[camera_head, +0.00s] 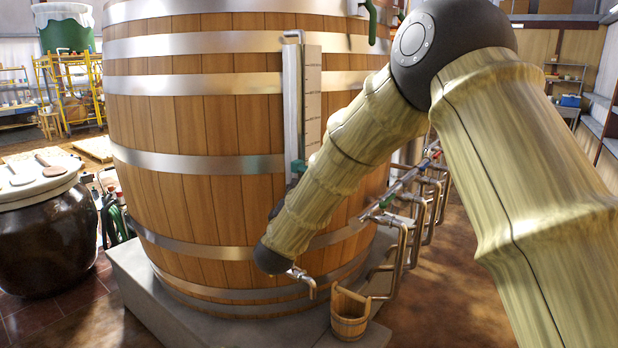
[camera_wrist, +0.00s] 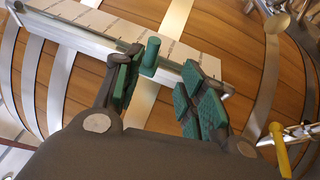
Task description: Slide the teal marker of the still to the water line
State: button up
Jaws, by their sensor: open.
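The still is a large wooden vat (camera_head: 215,130) with metal hoops. A pale upright gauge board (camera_head: 311,90) with tick marks is fixed to its side, next to a metal-edged tube (camera_head: 291,95). The teal marker (camera_head: 299,166) sits low on the gauge, beside my forearm. In the wrist view the marker (camera_wrist: 150,56) is a short peg standing out from the gauge. My gripper (camera_wrist: 160,88) is open, with green-padded fingers. The peg shows between the fingertips, nearer the left finger; I cannot tell whether they touch. In the head view my arm hides most of the gripper. I cannot make out the water line.
Pipes with valves (camera_head: 405,225) stand right of the vat. A small wooden bucket (camera_head: 349,314) sits near a tap (camera_head: 305,282) at the base. A dark lidded jar (camera_head: 45,240) stands at left. A yellow lever (camera_wrist: 279,150) shows right of my gripper.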

jog(key=x, duration=0.3)
jog(key=p+x, duration=0.1)
jog(key=x, duration=0.3)
jog(key=r+p+x, duration=0.1)
jog(key=x, duration=0.3)
jog(key=shift+s+a+r, duration=0.1)
jog(key=shift+c, duration=0.5)
grip_shut()
